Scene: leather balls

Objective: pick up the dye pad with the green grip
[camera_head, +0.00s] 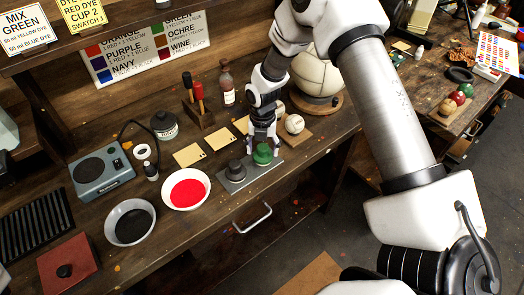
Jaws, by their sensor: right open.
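The dye pad with the green grip (262,154) stands on a grey tray (232,186) near the bench's front edge. Beside it on the same tray is a pad with a dark grip (236,169). My right gripper (263,143) points down over the green grip with its fingers apart. I cannot tell whether the fingers touch the grip. The lower part of the green-grip pad is hard to make out. My left gripper is not in view.
A bowl of red dye (186,189) and a bowl of black dye (130,223) stand left of the tray. A white ball (294,124) sits close to the right of the gripper. Yellow cards (189,155) lie behind. A large ball on a stand (318,75) is at the back.

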